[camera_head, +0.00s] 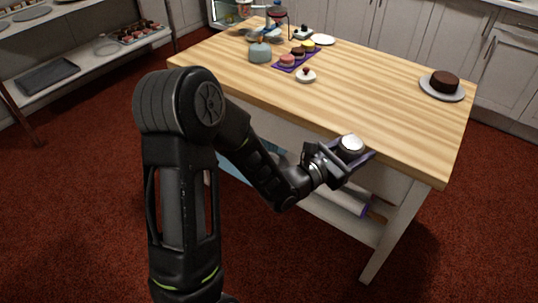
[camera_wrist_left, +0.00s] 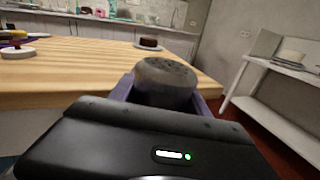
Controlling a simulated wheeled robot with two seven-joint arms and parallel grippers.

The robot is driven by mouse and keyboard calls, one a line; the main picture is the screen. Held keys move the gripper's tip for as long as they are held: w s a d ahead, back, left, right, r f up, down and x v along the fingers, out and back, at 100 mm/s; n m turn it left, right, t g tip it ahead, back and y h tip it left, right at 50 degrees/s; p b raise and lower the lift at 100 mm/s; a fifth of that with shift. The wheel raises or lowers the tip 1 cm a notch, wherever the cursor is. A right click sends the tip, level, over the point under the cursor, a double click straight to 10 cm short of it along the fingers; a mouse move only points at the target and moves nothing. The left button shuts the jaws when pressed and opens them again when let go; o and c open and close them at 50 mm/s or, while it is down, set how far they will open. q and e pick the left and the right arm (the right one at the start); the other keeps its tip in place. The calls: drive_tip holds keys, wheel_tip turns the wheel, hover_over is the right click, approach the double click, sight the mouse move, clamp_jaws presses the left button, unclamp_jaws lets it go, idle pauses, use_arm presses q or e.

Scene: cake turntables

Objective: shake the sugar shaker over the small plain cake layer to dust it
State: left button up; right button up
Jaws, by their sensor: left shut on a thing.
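My left gripper (camera_head: 355,152) is shut on the sugar shaker (camera_head: 351,143), with a purple finger on either side of it. The shaker's pale top faces up in the head view. In the left wrist view the shaker (camera_wrist_left: 165,80) shows a grey, perforated top. It is held at the table's front edge, apart from any cake. A plain, dark brown round cake layer (camera_head: 445,80) sits on a grey plate (camera_head: 428,89) at the table's right end. This cake also shows in the left wrist view (camera_wrist_left: 149,42). My right gripper is not in view.
The wooden table (camera_head: 385,95) is clear between the shaker and the brown cake. A small white item with a red top (camera_head: 306,76), a purple tray (camera_head: 283,67) of small cakes and a blue-grey object (camera_head: 260,52) stand farther back. A shelf (camera_head: 95,65) stands at left.

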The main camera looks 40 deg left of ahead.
use_arm(q)
drive_tip(key=shift+s+r+n+p, duration=0.1)
drive_tip(key=shift+r+n+p, duration=0.25)
drive_tip(key=shift+p, duration=0.9)
drive_tip(key=shift+f, duration=0.15)
